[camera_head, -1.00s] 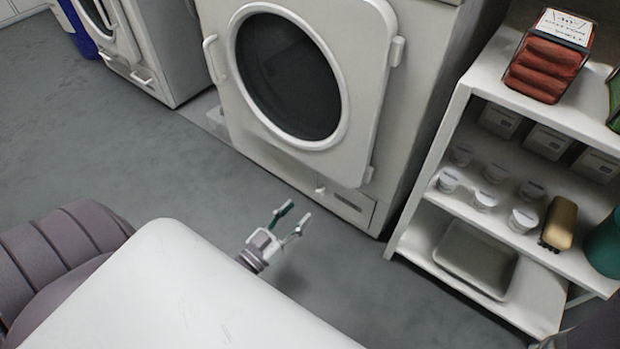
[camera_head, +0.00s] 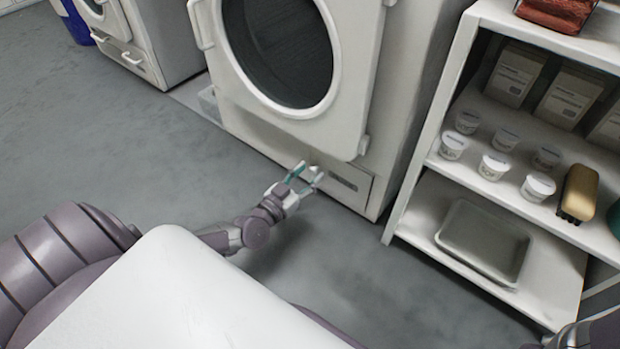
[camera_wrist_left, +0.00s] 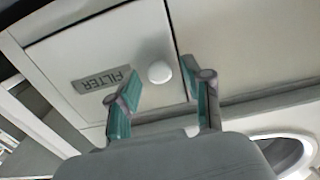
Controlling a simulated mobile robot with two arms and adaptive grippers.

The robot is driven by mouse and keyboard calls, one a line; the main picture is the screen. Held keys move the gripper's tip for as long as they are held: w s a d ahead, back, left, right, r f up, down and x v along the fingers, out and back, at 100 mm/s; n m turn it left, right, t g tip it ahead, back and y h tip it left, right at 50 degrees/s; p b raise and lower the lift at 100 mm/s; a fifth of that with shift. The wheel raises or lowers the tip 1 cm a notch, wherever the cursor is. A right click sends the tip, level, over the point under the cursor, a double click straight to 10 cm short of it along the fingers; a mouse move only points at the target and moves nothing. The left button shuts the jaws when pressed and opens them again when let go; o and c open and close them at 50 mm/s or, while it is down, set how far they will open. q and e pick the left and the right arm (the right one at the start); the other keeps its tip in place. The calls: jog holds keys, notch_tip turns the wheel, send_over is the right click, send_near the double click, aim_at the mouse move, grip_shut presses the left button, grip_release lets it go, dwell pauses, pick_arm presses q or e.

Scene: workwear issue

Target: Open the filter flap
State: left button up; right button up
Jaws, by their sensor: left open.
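The filter flap (camera_head: 345,187) is a pale panel low on the front of the large white machine, below its round door. In the left wrist view the flap (camera_wrist_left: 110,48) looks shut, with a dark FILTER label (camera_wrist_left: 104,79) and a round white knob (camera_wrist_left: 159,72). My left gripper (camera_head: 307,172) is open in front of the flap's left end. In the left wrist view its two fingers (camera_wrist_left: 160,100) stand apart, with the knob in line with the gap between them. I cannot tell whether they touch it. In the head view the gripper hides the knob.
The machine's round door (camera_head: 340,100) is above the flap. A white shelf unit (camera_head: 424,165) stands to the right, with several small tubs, a brush (camera_head: 579,192) and a grey tray (camera_head: 484,243). A second machine (camera_head: 165,40) stands back left. The floor in front is clear.

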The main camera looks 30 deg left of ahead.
pick_arm(q)
jog(key=shift+w, duration=0.55)
jog(key=shift+d, duration=0.1)
grip_shut()
